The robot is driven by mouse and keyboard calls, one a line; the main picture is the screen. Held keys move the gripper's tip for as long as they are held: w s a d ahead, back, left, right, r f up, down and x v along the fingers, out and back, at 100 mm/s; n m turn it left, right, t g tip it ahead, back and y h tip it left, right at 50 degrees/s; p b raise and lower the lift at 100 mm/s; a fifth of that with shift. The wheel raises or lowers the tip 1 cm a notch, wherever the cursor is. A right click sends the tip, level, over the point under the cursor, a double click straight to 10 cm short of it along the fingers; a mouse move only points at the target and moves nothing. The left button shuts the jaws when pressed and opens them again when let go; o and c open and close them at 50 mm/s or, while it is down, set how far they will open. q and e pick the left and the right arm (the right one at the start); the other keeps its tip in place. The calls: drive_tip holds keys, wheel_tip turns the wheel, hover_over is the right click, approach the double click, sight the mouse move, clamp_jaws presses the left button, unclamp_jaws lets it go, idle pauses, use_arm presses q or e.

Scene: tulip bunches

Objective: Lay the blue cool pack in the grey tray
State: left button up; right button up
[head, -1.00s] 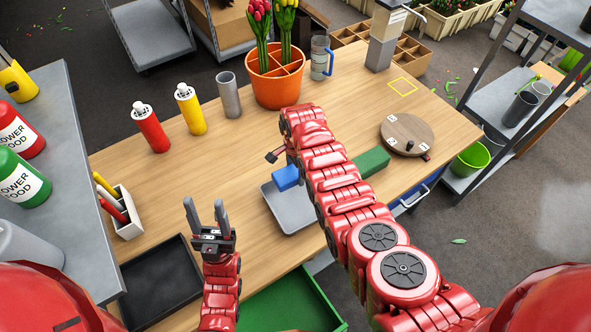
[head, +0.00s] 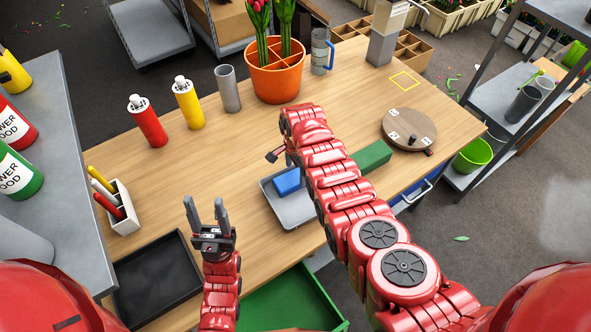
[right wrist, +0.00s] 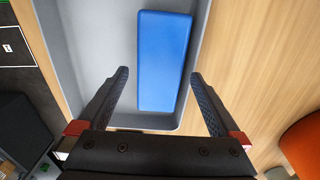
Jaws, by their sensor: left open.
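The blue cool pack (head: 287,181) lies in the grey tray (head: 296,212), towards its far side. In the right wrist view the cool pack (right wrist: 164,62) is close along one side wall of the tray (right wrist: 90,50). My right gripper (right wrist: 160,88) is open above the tray, its fingers apart with a gap on either side of the pack. In the head view my right forearm covers part of the tray and most of that gripper. My left gripper (head: 205,213) is open and empty, left of the tray.
A green block (head: 372,157) and a round wooden board (head: 409,130) are right of my right arm. An orange pot of tulips (head: 274,80) stands behind. A black tray (head: 157,278) and a green tray (head: 300,303) are at the near edge.

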drive_tip(key=shift+w+r, duration=0.1)
drive_tip(key=shift+r, duration=1.05)
wheel_tip(320, 180, up, 6)
drive_tip(key=b, duration=0.3)
wheel_tip(320, 180, up, 9)
drive_tip(key=p, duration=0.8)
hover_over(295, 177)
drive_tip(key=shift+d, duration=0.1)
